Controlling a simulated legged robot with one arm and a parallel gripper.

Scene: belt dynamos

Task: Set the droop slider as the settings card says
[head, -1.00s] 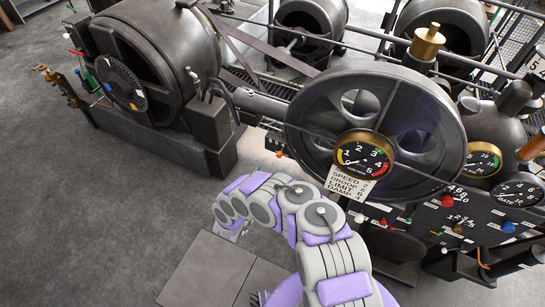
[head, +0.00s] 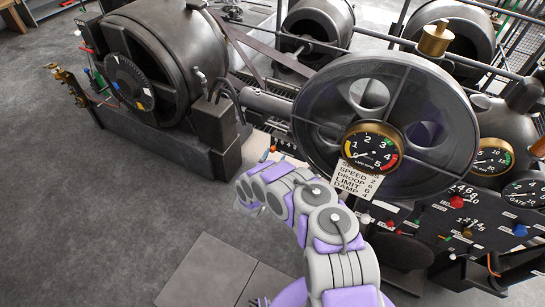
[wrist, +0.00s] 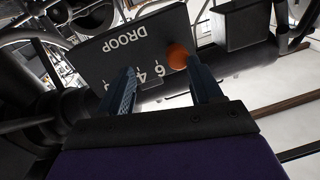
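In the wrist view a dark DROOP plate (wrist: 124,47) shows tilted and upside down, with a row of white numerals. The orange slider knob (wrist: 179,56) stands at the right of the visible numerals; its exact setting I cannot tell. My gripper (wrist: 162,68) is open, one finger on either side of the knob's area, the right finger closer to it. Contact is not clear. The settings card (head: 357,179) hangs below the large wheel's gauge in the head view; its rows are SPEED, DROOP, LIMIT and DAMP. The DROOP figure looks like 6, but is small. My fingers are hidden there.
A large spoked wheel (head: 322,100) stands behind my arm. A control panel with a red knob (head: 457,201) and a blue knob (head: 519,230) is at the right. A dark drum machine (head: 172,60) is at the left. The grey floor (head: 95,220) is clear at lower left.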

